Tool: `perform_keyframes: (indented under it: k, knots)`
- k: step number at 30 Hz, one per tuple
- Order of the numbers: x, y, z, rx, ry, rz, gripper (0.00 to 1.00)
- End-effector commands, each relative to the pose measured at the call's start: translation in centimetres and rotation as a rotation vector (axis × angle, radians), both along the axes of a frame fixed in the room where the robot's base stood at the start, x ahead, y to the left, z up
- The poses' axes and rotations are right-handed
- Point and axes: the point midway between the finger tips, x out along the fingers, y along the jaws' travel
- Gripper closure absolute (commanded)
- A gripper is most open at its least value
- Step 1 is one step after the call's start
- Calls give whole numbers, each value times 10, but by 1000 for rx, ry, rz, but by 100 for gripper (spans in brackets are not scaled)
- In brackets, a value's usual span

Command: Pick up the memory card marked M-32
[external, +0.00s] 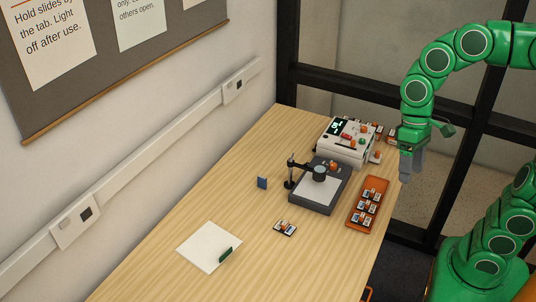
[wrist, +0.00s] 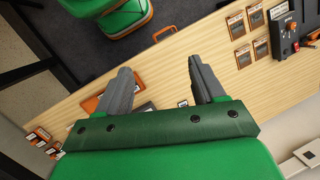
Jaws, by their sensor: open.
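No mark M-32 can be read in either view, so I cannot tell which item is the memory card. Small dark cards with pale labels and orange parts lie in an orange tray (external: 353,229) near the table's right edge. A similar single card (external: 285,228) lies on the bare wood. A small blue upright piece (external: 262,183) stands near the wall side. My gripper (external: 406,180) hangs beyond the table's right edge, apart from the cards. In the wrist view my gripper (wrist: 160,65) is open with nothing between its fingers; they partly hide the tray (wrist: 91,104).
A dark stand with a magnifier and pale plate (external: 318,190) stands mid-table. Behind it is a white device with a screen (external: 343,142), with more cards beside it. A white sheet (external: 205,245) bears a green piece (external: 226,254). The table's near middle is mostly clear.

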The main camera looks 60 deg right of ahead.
Motion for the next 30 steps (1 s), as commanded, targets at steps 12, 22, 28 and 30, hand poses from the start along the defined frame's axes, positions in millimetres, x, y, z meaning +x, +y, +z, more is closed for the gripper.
perform_keyframes:
  k: [12, 22, 28, 30]
  knots:
    - [99, 17, 24, 157, 82, -243, 32]
    - [178, 15, 37, 278, 161, -435, 32]
    - [225, 6, 40, 347, 215, -550, 32]
    - [242, 1, 42, 372, 230, -591, 32]
